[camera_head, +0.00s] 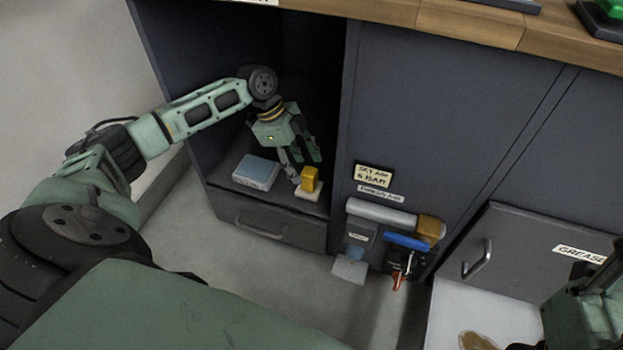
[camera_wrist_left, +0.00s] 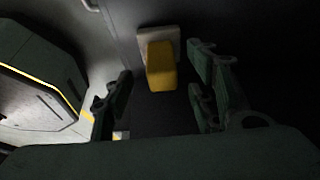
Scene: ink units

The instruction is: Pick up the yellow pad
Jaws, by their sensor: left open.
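The yellow pad (camera_head: 309,178) is a small upright block on a pale base (camera_head: 308,194), near the front edge of the open cabinet's shelf. In the left wrist view the yellow pad (camera_wrist_left: 161,66) shows ahead, between the lines of the fingers. My left gripper (camera_head: 305,168) is inside the cabinet, pointing down, open and empty, with its fingertips close to the pad. The left wrist view shows the two fingers (camera_wrist_left: 160,84) spread apart; contact with the pad cannot be told. Part of my right arm (camera_head: 588,300) shows at the lower right; its jaws cannot be made out.
A light blue block (camera_head: 256,171) lies left of the pad on the shelf (camera_head: 232,198). Cabinet walls close in on both sides. A rack with a grey roll (camera_head: 381,213) and tools hangs right of the opening. A wooden worktop (camera_head: 465,24) runs above.

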